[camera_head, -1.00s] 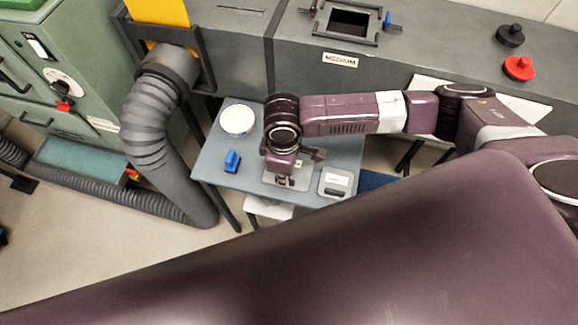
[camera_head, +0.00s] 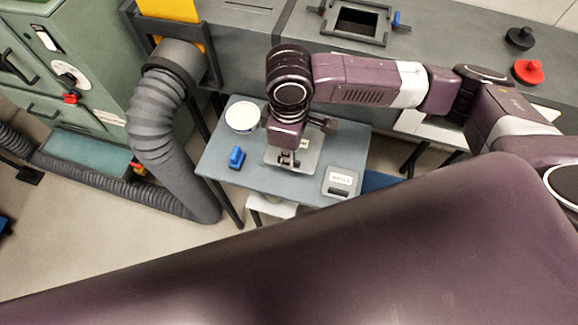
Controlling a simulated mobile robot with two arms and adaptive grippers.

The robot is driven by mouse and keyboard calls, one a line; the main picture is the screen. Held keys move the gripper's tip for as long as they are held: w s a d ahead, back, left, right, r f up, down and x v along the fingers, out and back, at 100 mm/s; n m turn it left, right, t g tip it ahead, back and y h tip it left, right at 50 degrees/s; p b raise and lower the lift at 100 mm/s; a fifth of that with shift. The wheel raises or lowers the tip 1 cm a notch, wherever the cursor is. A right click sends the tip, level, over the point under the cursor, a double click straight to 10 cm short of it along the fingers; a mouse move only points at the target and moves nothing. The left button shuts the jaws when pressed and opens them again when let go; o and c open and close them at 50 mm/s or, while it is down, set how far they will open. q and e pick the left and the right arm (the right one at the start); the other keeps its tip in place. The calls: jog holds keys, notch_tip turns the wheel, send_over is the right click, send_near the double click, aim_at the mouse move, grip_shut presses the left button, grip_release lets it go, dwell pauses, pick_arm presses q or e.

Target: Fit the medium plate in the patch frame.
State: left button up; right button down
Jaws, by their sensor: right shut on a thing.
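My right gripper (camera_head: 288,160) reaches down over a small grey-blue table. It is shut on a light grey square plate (camera_head: 312,152), which appears raised a little above the tabletop; the gripper and wrist hide part of it, and no size marking on it can be read. The patch frame (camera_head: 383,30) is a dark frame around a square opening on top of the grey duct, with a blue-handled catch at its right and another catch at its left. The opening looks empty. A smaller plate (camera_head: 341,178) with a white label lies at the table's right front. My left gripper is out of view.
The table (camera_head: 215,160) also holds a white round tub (camera_head: 242,117) and a blue item (camera_head: 237,157). A red knob (camera_head: 528,71) and a black knob (camera_head: 520,38) stand on the duct. A thick grey hose (camera_head: 158,120) runs left of the table.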

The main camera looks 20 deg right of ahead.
notch_tip(320, 180, up, 14)
jog(key=p, duration=0.6)
dwell(0.4)
